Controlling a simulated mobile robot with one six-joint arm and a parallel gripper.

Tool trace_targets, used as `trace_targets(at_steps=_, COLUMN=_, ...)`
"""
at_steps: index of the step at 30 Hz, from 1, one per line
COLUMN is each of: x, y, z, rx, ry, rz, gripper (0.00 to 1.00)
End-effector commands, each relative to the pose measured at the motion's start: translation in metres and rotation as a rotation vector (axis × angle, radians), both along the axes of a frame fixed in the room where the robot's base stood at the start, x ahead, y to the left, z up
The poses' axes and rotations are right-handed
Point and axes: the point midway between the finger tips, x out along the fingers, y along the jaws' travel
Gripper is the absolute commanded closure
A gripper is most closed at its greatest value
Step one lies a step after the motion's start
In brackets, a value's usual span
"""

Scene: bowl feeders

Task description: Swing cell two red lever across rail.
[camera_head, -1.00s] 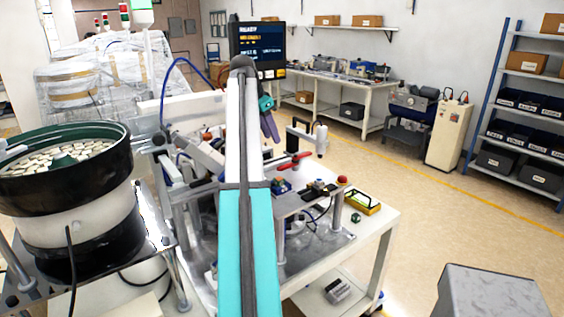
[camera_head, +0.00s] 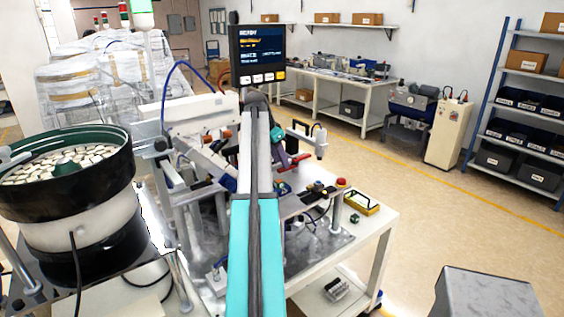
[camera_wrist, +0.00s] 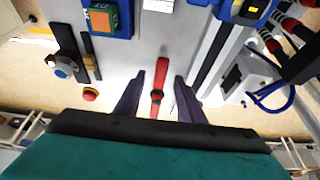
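The red lever (camera_wrist: 160,72) lies lengthwise up the picture in the wrist view, with a dark pivot or knob near its lower end. My gripper (camera_wrist: 155,82) is open, its two dark fingers on either side of the lever, with gaps visible on both sides. In the head view, part of the red lever (camera_head: 299,160) shows just right of my arm, close to my gripper (camera_head: 291,151); my arm hides the area to its left. A pale rail with a dark strip (camera_wrist: 214,52) runs to the right of the lever in the wrist view. I cannot read a cell number.
A red button (camera_wrist: 90,95) and a blue-framed block (camera_wrist: 103,18) are left of the lever. Cables and dark fittings (camera_wrist: 290,60) crowd the right. A bowl feeder (camera_head: 65,190) stands left; a display (camera_head: 257,55) stands behind my arm.

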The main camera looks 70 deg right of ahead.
Motion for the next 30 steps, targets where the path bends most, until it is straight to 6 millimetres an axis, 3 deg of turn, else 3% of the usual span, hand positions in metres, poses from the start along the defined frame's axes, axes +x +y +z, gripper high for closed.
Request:
trace_targets(at_steps=9, x=-0.005, y=-0.007, z=-0.023, rx=0.002, ry=0.001, rz=0.001, gripper=0.64)
trace_targets(at_steps=20, x=-0.004, y=-0.008, z=-0.025, rx=0.000, ry=0.001, rz=0.002, gripper=0.64)
trace_targets(at_steps=26, x=-0.004, y=-0.008, z=-0.025, rx=0.000, ry=0.001, rz=0.002, gripper=0.98)
trace_targets(at_steps=30, x=-0.004, y=-0.008, z=-0.025, rx=0.001, ry=0.001, rz=0.001, gripper=1.00)
